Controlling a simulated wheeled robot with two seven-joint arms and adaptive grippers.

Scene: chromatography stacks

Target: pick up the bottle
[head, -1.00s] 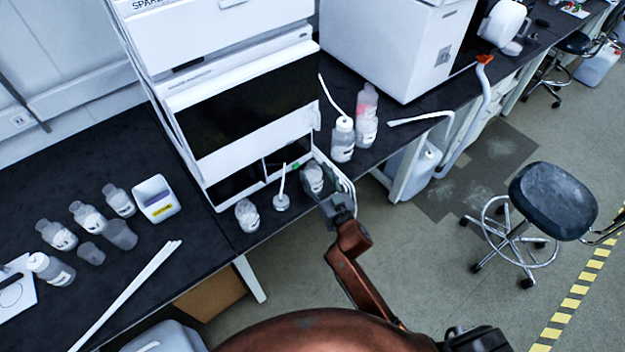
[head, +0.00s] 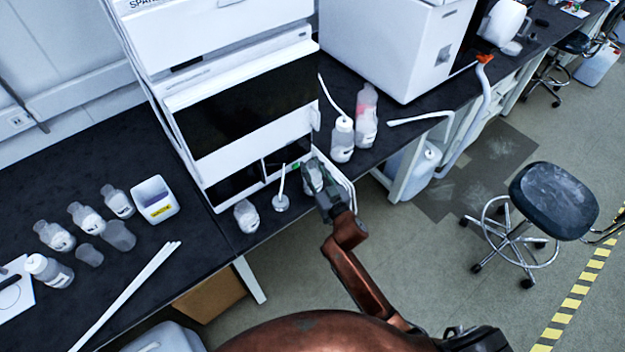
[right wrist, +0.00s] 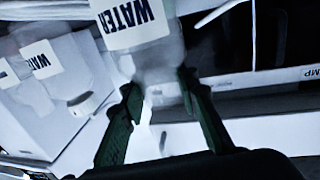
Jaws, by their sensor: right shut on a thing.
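In the right wrist view my right gripper (right wrist: 157,90) is shut on the bottle's neck. The bottle's far end is cut off by the frame edge. My left gripper is not in view.
Two bottles (head: 342,140) stand to the right. Several bottles (head: 55,236) and a white box (head: 155,200) are on the left bench. The floor (head: 420,280) is clear in front.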

